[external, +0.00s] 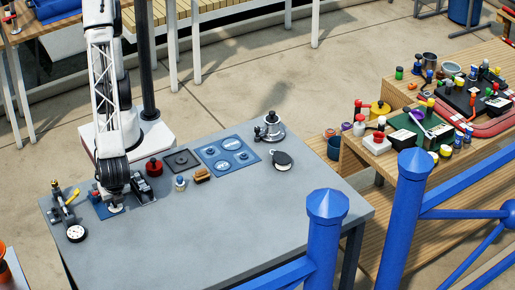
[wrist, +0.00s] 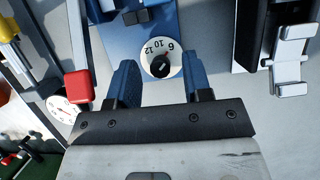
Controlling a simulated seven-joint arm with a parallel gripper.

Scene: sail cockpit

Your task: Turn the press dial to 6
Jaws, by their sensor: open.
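The press dial (wrist: 161,64) is a white disc with black numbers and a dark centre knob on a blue plate (wrist: 122,37) in the wrist view. The numbers near its upper rim look like 12, 10 and a 6 or 9. A small red mark shows by the knob, towards the upper right. My gripper (wrist: 161,72) is open, with one blue finger on each side of the dial's lower part. I cannot tell whether the fingers touch it. In the external view my gripper (external: 114,197) is low over the blue plate at the table's left, mostly hidden by my arm.
A black device (external: 143,188) stands close right of my gripper. A stand with a round white gauge (external: 76,233) is to the left. A red knob (external: 153,167) and a blue panel (external: 228,154) lie further right. The grey table's front (external: 190,240) is clear.

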